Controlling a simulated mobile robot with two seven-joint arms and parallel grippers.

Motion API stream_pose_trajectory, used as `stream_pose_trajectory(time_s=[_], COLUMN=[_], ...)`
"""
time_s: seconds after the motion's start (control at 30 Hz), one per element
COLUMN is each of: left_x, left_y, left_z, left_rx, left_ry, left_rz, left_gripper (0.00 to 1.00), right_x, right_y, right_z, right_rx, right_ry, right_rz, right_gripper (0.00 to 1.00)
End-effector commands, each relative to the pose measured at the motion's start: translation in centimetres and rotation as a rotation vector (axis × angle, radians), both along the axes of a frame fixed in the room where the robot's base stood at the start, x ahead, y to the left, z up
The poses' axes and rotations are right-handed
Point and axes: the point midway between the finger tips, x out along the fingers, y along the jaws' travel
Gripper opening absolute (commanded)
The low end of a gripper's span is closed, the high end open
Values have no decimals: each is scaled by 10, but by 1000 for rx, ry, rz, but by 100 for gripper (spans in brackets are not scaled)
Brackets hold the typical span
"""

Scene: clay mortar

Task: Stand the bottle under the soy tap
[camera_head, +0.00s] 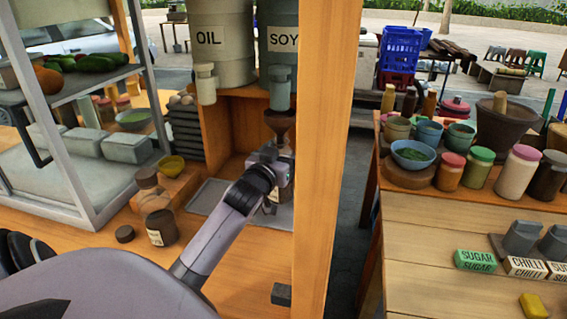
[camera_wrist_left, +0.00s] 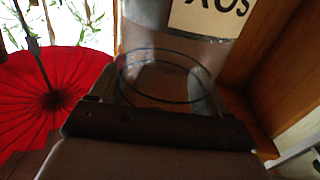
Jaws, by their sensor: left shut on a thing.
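The soy tap (camera_head: 280,92) hangs under the grey-green drum (camera_head: 277,18) labelled SOY. A brown funnel-shaped piece (camera_head: 279,124) shows just below the tap. My left gripper (camera_head: 277,176) is beneath it, shut on the bottle (camera_head: 285,193), which is mostly hidden behind the gripper and wrist in the head view. My right gripper is out of view.
A wooden post (camera_head: 325,150) stands close to the right of my left gripper. The OIL tap (camera_head: 205,85) is to the left. A dark labelled jar (camera_head: 161,228) and a loose lid (camera_head: 125,234) are on the counter. A metal shelf rack (camera_head: 80,190) stands further left.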

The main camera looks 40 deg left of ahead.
Motion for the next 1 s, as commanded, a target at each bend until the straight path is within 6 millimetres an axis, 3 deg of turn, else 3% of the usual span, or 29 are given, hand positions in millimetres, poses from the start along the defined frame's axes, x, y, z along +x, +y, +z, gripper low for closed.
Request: stream_pose_trajectory(time_s=[0.2,0.6,0.63,0.67,0.7,1.0], left_x=[-1,-1,-1,-1,-1,-2], left_y=[-1,-1,-1,-1,-1,-1], left_z=[-29,-34,-34,-34,-34,-30], left_rx=[-3,-2,-2,-2,-2,-2], left_ry=[1,0,3,3,3,3], left_rz=[0,-1,0,0,0,-1], left_gripper=[19,19,86,96,100,100], right_x=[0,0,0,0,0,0], right_y=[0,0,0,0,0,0], right_z=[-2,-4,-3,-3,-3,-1], right_rx=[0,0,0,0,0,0], right_ry=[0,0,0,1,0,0], right_rz=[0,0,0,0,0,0], right_gripper=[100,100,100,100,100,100])
